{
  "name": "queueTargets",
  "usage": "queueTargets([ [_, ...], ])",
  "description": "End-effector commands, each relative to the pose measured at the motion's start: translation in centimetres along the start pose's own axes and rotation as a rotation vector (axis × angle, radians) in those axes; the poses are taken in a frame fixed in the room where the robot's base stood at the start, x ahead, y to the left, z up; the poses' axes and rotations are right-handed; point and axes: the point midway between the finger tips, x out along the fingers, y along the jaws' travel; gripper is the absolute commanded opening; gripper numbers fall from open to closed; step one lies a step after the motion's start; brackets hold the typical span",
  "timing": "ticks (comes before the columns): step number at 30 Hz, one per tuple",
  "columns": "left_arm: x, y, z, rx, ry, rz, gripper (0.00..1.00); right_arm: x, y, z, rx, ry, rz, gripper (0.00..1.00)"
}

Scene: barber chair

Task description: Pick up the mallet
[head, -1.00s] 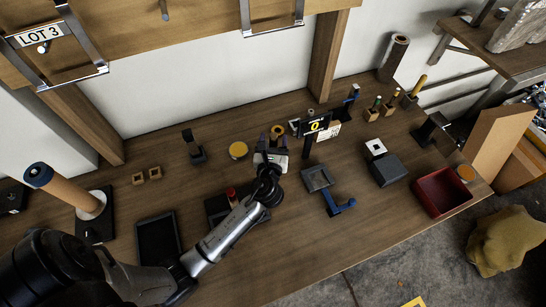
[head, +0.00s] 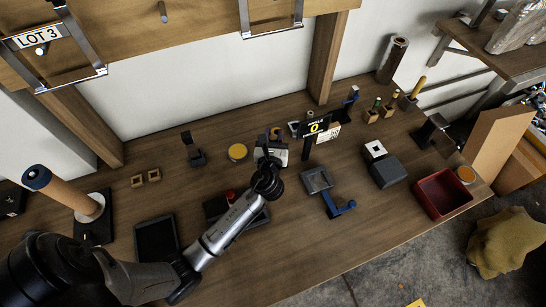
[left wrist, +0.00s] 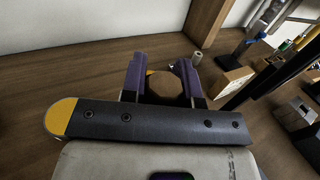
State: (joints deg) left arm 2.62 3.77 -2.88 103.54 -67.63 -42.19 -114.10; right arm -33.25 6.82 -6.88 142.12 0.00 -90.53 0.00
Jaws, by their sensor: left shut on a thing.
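My right gripper is not in view.
A wooden post (head: 326,60) rises behind.

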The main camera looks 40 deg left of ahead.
Motion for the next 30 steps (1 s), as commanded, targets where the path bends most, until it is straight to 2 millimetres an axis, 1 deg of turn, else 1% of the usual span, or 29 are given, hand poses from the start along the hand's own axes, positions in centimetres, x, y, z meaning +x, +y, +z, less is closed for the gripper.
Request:
queueTargets([
  [1,0.0,0.0,0.0,0.000,0.000,0.000,0.16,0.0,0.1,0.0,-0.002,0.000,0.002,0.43],
  [5,0.0,0.0,0.1,0.000,-0.002,-0.001,0.05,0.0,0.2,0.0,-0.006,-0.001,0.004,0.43],
  [10,0.0,0.0,0.1,-0.001,-0.002,-0.001,0.04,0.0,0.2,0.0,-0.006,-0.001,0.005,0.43],
  [13,0.0,0.0,0.6,-0.002,-0.003,-0.001,0.04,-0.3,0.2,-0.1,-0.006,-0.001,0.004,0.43],
  [17,0.0,0.0,2.4,-0.001,-0.004,0.000,0.04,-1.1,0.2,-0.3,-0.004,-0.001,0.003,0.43],
  [24,0.0,0.0,6.6,-0.003,-0.005,0.000,0.04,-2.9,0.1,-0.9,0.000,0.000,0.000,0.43],
  [30,0.0,0.0,9.0,-0.001,-0.004,-0.001,0.04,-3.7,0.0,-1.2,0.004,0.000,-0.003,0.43],
])
